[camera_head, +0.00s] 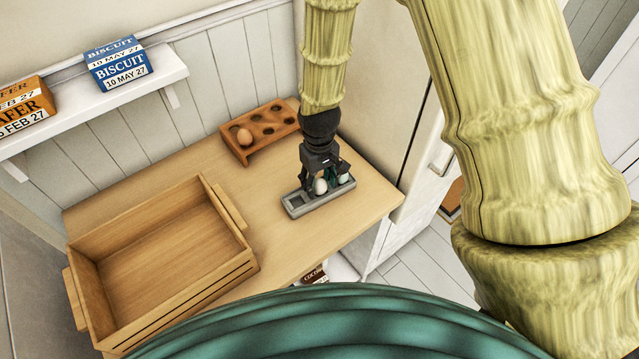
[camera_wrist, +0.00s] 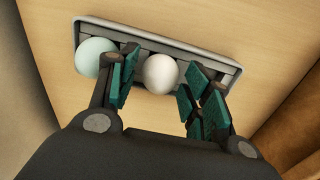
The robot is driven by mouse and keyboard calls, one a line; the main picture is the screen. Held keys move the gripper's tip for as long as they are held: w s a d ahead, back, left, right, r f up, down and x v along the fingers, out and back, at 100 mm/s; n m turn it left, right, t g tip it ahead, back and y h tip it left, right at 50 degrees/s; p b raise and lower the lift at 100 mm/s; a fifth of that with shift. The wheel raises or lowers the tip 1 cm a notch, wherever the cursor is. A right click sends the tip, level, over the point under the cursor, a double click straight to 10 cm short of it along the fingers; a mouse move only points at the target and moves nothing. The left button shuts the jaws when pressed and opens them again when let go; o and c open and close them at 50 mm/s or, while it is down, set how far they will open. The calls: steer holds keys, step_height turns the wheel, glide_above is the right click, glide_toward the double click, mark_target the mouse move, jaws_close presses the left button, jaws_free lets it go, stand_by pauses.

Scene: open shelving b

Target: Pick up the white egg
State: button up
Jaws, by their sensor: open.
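The white egg (camera_wrist: 160,74) sits in the middle part of a grey tray (camera_wrist: 152,38) in the wrist view. In the head view the white egg (camera_head: 320,186) shows just under my gripper (camera_head: 325,181). My gripper (camera_wrist: 157,92) is open, with one green-padded finger on each side of the white egg; whether the pads touch it I cannot tell. A pale blue-green egg (camera_wrist: 95,58) lies in the same tray to the left, just outside the left finger. It also shows in the head view (camera_head: 343,178). The tray's remaining compartment is empty in the head view.
A wooden rack with round holes (camera_head: 262,150) holds a brown egg (camera_head: 244,137) behind the tray. A large empty wooden crate (camera_head: 211,293) stands at the left of the table (camera_head: 368,194). A wall shelf (camera_head: 110,96) bears a blue biscuit box (camera_head: 118,64) and an orange wafer box (camera_head: 24,107).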

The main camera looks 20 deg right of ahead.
steer(key=shift+f, duration=0.55)
steer(key=c, duration=0.5)
steer(key=shift+r, duration=0.2)
